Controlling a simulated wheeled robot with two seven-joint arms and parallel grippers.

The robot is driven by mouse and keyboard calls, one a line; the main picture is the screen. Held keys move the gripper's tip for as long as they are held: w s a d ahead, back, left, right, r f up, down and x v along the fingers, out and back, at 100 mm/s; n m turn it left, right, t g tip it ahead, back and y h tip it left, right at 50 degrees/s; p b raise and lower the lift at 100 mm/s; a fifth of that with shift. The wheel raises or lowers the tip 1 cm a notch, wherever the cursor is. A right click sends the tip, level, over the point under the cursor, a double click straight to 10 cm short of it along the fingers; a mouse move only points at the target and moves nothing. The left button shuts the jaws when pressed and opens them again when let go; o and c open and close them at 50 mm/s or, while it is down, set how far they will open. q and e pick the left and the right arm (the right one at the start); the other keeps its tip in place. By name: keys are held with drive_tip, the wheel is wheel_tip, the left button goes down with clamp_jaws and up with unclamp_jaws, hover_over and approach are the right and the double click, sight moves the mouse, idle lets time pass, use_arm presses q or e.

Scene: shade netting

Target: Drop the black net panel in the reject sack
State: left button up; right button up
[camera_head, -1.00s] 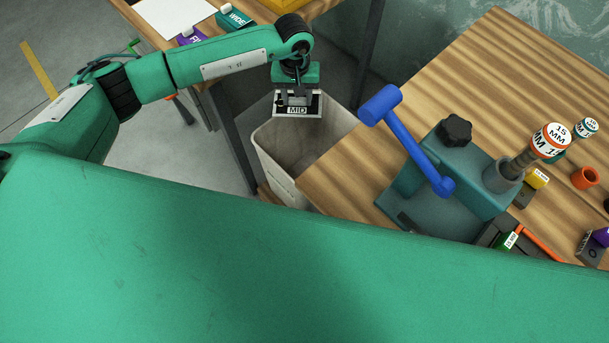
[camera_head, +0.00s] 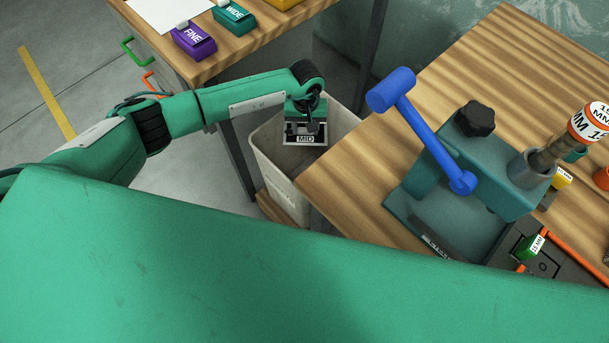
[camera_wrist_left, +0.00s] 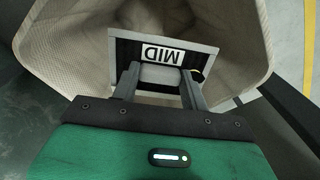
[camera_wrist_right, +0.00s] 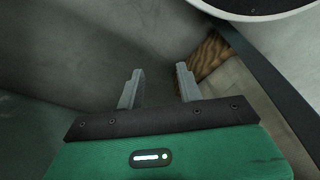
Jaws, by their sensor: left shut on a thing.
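The black net panel, in a pale frame with a white "MID" label, shows in the head view (camera_head: 306,139) and in the left wrist view (camera_wrist_left: 163,53). My left gripper (camera_head: 306,127) is shut on it and holds it over the mouth of the pale reject sack (camera_head: 285,185). In the left wrist view the sack's walls (camera_wrist_left: 245,30) surround the panel on several sides; the exact height above the rim is hard to tell. My right gripper (camera_wrist_right: 158,85) shows only in its own wrist view, fingers apart with nothing between them.
The wooden bench (camera_head: 345,175) stands right of the sack, with a teal press (camera_head: 470,170) and its blue lever (camera_head: 425,130). Behind is another table with a purple "FINE" block (camera_head: 194,42) and a teal "WIDE" block (camera_head: 233,18). My green body fills the foreground.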

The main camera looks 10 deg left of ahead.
use_arm(q)
drive_tip(key=shift+f, duration=0.35)
use_arm(e)
drive_tip(key=shift+w+r, duration=0.1)
drive_tip(key=shift+r, duration=0.35)
use_arm(q)
drive_tip(key=o, duration=1.1)
drive_tip(key=shift+c, duration=0.2)
wheel_tip(320, 180, up, 14)
use_arm(e)
drive_tip(key=shift+a+r, duration=0.1)
drive_tip(key=shift+r, duration=0.45)
